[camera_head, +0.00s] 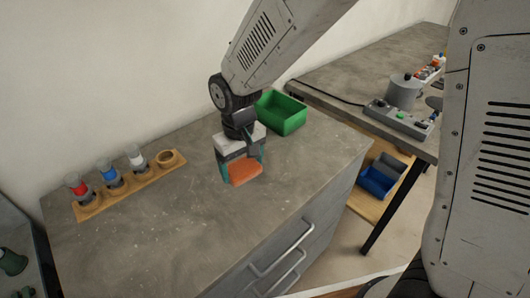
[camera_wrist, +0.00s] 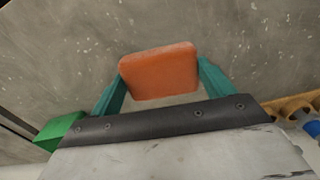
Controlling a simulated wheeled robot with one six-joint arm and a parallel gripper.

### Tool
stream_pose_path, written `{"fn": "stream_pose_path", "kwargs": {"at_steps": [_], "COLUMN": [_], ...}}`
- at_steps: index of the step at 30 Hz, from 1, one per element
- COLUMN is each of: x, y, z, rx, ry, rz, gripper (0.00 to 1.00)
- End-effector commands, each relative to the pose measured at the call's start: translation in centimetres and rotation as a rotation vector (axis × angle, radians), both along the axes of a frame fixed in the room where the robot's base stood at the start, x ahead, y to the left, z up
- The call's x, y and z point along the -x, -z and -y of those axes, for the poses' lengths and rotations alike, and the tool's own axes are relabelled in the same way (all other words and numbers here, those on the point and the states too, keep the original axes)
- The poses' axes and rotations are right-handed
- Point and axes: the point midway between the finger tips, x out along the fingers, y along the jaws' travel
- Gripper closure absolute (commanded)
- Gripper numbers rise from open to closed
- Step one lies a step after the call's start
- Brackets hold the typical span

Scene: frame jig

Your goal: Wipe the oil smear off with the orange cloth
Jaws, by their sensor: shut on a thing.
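My gripper (camera_head: 243,174) has its teal fingers shut on the orange cloth (camera_head: 244,172), a folded block-shaped pad. In the wrist view the cloth (camera_wrist: 159,71) sits between the two fingertips, one on each side. The gripper points down at the grey worktop (camera_head: 200,220), near its middle. I cannot tell whether the cloth touches the surface or is a little above it. I cannot make out an oil smear; only small pale specks show on the worktop, and the area under the cloth is hidden.
A wooden rack (camera_head: 130,188) with red-, blue- and white-topped bottles and an empty hole stands left. A green bin (camera_head: 281,113) stands behind my gripper. A second table (camera_head: 340,75) with a grey device (camera_head: 402,95) is at right. The worktop's front is clear.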

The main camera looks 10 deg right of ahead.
Motion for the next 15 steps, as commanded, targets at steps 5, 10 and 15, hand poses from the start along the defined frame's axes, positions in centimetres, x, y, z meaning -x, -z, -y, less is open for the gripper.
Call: {"fn": "stream_pose_path", "kwargs": {"at_steps": [5, 10, 15], "x": [-0.1, -0.1, -0.1], "y": [-1.7, -3.1, -3.7], "z": [0.1, 0.2, 0.3], "rx": [-0.001, -0.001, 0.0], "ry": [0.002, 0.004, 0.005], "rz": [0.002, 0.002, 0.0], "gripper": [0.52, 0.52, 0.52]}}
